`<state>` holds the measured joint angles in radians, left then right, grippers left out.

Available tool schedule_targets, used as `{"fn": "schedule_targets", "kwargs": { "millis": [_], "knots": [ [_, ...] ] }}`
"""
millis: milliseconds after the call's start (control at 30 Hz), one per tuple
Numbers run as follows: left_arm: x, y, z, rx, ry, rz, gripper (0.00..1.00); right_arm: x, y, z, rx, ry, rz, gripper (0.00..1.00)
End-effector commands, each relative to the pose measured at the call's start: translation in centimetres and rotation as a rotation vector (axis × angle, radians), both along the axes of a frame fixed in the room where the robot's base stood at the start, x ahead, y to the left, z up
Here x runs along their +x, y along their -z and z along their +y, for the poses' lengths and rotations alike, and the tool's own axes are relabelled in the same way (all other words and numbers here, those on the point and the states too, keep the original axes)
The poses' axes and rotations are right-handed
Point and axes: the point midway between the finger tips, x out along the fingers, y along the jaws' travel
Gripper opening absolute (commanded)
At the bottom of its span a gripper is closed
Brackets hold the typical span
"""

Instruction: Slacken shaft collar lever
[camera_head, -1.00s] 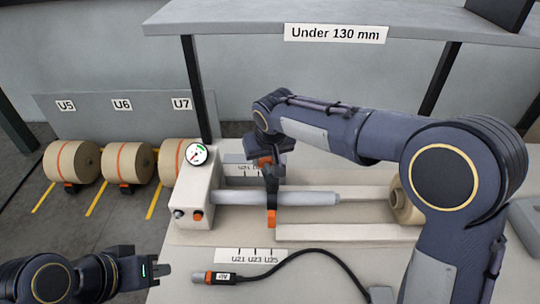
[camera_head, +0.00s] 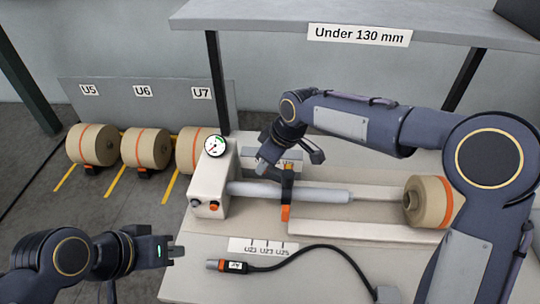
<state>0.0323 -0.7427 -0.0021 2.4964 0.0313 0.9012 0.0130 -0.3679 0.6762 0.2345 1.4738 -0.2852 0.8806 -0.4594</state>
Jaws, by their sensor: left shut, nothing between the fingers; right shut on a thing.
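A collar with orange and black parts (camera_head: 286,212) sits around the grey shaft (camera_head: 320,194) that runs right from the white housing (camera_head: 206,185). Its upper orange part stands just above the shaft, close under my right gripper. My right gripper (camera_head: 268,160) is above and behind the shaft, tilted, and shut on what looks like the collar's lever. The fingers and wrist hide most of the lever, so its exact angle cannot be seen. My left gripper (camera_head: 176,251) is shut and empty, at the lower left, in front of the housing and apart from everything.
A kraft roll (camera_head: 428,200) with an orange band is at the shaft's right end. A shelf (camera_head: 250,15) overhangs behind. Several rolls (camera_head: 146,148) stand at the left.

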Motion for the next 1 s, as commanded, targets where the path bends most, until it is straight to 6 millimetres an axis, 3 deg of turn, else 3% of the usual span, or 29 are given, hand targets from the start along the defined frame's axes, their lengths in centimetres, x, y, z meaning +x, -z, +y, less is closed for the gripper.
{"fn": "schedule_targets", "kwargs": {
  "millis": [733, 767, 900, 1000],
  "knots": [
    [-0.01, -0.27, 0.0, 0.0, 0.0, 0.0, 0.0, -0.42, -0.09, 0.19, 0.0, -0.089, -0.003, 0.0],
    [-0.01, -0.27, 0.0, 0.0, 0.0, 0.0, 0.0, -0.42, -0.09, 0.19, -0.001, -0.089, -0.003, 0.39],
    [0.0, -0.27, 0.0, 0.0, 0.0, 0.0, 0.0, -0.43, -0.06, 0.18, -0.001, -0.088, -0.002, 0.57],
    [0.0, -0.27, 0.0, 0.0, 0.0, 0.0, 0.0, -0.44, -0.04, 0.19, -0.001, -0.088, -0.002, 0.58]
  ]
}}
